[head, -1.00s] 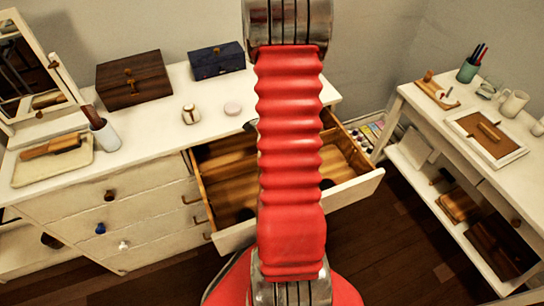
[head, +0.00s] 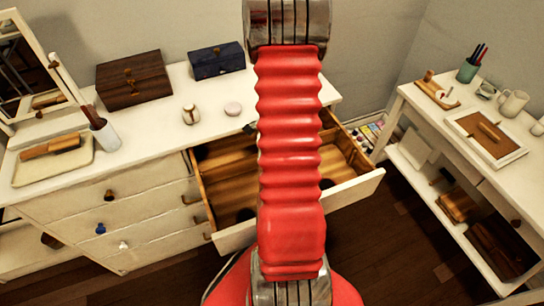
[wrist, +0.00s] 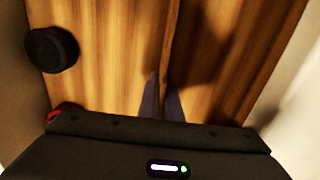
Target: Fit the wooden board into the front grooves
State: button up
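The open drawer (head: 355,190) of the white dresser has a wood-lined inside. My red arm hides its middle in the head view, and my gripper is hidden there. In the wrist view my gripper (wrist: 162,102) points down into the drawer. Its two fingertips are close together on a thin wooden board (wrist: 171,45), seen edge-on as a narrow strip running up the picture. The board's lower edge and the front grooves cannot be made out, so I cannot tell whether the board sits in them.
A black round thing (wrist: 52,50) lies left of the fingers. The dresser top (head: 165,122) holds a brown box (head: 133,80), a blue box (head: 217,61), a tray (head: 52,162) and small jars. A white side table (head: 430,110) stands right, with dark floor between.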

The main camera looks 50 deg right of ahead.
jog(key=shift+r, duration=0.15)
grip_shut()
notch_tip(320, 180, up, 18)
dwell(0.7)
jog(key=shift+s, duration=0.1)
dwell(0.4)
jog(key=s+a+f+n, duration=0.4)
jog(key=s+a, duration=0.1)
jog(key=s, duration=0.4)
jog(key=shift+s+a+n, duration=0.25)
jog(key=shift+a+n, duration=0.05)
jog(key=shift+a, duration=0.1)
jog(key=shift+f, duration=0.2)
